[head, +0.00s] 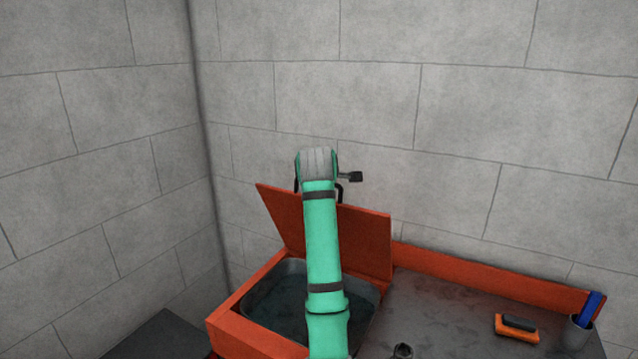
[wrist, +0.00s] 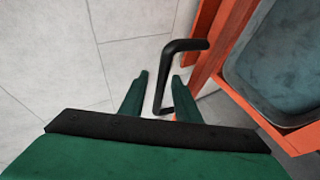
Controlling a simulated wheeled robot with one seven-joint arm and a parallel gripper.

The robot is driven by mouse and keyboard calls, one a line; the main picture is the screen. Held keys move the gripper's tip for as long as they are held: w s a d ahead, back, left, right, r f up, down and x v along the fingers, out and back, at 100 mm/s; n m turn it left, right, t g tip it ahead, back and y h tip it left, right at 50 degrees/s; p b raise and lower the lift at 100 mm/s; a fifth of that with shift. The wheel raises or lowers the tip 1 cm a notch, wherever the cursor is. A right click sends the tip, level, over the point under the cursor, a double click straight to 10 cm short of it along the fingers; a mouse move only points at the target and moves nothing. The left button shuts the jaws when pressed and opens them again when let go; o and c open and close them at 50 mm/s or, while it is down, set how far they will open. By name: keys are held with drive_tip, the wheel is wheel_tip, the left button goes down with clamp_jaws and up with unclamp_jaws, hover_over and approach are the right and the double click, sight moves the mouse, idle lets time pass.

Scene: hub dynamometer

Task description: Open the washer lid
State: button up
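The washer (head: 245,328) is an orange box with a grey basin, which shows open at the lower middle of the head view. Its orange lid (head: 365,240) stands raised at the back, tilted steeply up. My green arm crosses in front of it and hides its middle. In the wrist view, the lid's bent black handle (wrist: 172,62) passes between the two green fingers of my gripper (wrist: 160,78). The fingers are apart, with a visible gap to the left of the handle. Whether the right finger touches it is unclear.
A grey bench top (head: 440,305) with an orange back edge (head: 500,281) lies to the right. On it are an orange brush (head: 516,328) and a grey cup (head: 577,334) holding a blue item. Block walls (head: 480,130) close in behind and to the left.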

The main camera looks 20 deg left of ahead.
drive_tip(key=shift+s+a+r, duration=0.1)
drive_tip(key=shift+s+r, duration=0.05)
drive_tip(key=shift+s, duration=0.2)
drive_tip(key=v, duration=1)
